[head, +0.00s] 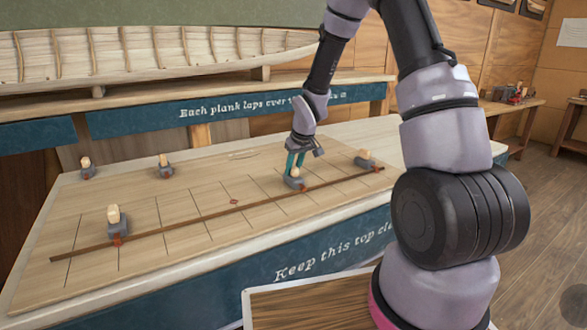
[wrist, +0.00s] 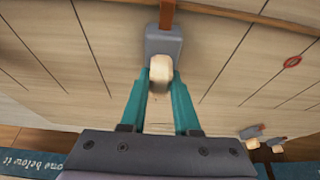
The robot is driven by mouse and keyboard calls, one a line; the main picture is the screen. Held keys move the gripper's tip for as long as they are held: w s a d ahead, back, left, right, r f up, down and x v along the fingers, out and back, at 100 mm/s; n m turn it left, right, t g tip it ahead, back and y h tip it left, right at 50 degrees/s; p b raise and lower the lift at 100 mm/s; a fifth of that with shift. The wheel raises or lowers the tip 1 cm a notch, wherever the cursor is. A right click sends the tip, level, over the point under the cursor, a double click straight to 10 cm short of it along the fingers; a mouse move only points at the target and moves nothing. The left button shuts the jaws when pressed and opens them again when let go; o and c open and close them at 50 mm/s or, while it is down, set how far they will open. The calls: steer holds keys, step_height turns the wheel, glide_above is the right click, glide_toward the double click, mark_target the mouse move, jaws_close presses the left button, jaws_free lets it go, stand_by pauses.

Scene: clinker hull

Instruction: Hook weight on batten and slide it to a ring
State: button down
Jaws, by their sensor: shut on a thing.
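My gripper (head: 294,172) is shut on the pale wooden knob of a grey weight (wrist: 164,45), which also shows in the head view (head: 293,184). The weight is upright at the board, on the far side of the long thin brown batten (head: 190,222). In the wrist view its copper hook (wrist: 167,14) reaches to the batten (wrist: 225,11); I cannot tell whether it bears on it. A small red ring mark (head: 234,202) lies left of the held weight, a little behind the batten; it also shows in the wrist view (wrist: 292,61).
One weight (head: 118,228) stands at the batten's left part, another (head: 368,162) near its right end. Two more weights, back-left (head: 87,173) and back-middle (head: 165,172), stand away from it.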

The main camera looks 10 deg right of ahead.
steer(key=shift+w+a, duration=0.25)
steer(key=shift+w, duration=0.6)
steer(key=shift+w+a, duration=0.3)
steer(key=shift+w, duration=0.55)
steer(key=shift+w+a, duration=0.25)
steer(key=shift+w, duration=0.6)
steer(key=shift+f, duration=0.1)
steer(key=c, duration=0.6)
jaws_free()
steer(key=shift+o, duration=0.2)
steer(key=shift+s, duration=0.1)
steer(key=v, duration=1)
steer(key=shift+s+r, duration=0.15)
steer(key=shift+r, duration=0.2)
